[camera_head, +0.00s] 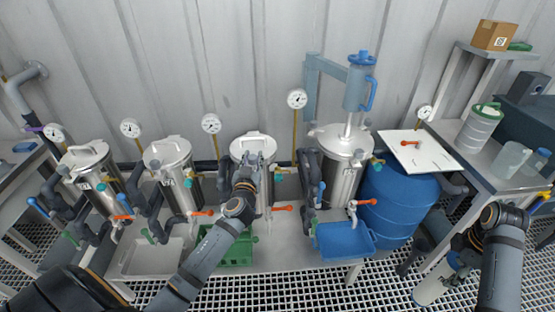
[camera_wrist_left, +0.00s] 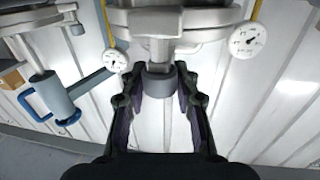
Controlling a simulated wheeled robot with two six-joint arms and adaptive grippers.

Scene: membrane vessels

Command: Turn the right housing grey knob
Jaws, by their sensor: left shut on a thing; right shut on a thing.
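Several steel membrane vessels stand in a row. My left gripper (camera_head: 247,170) is in front of the third vessel (camera_head: 253,147) from the left, just below its lid, and hides part of its front. In the left wrist view, a round grey knob (camera_wrist_left: 158,80) under a metal flange sits between the fingers of my left gripper (camera_wrist_left: 160,100), which is shut on it. The contact there is partly hidden by the gripper.
Pressure gauges (camera_head: 211,124) rise behind the vessels, and red-handled valves (camera_head: 284,208) stick out in front. A blue tray (camera_head: 344,240), a green crate (camera_head: 238,247) and a blue barrel (camera_head: 398,205) stand nearby. A side table (camera_head: 484,164) with containers is at the right.

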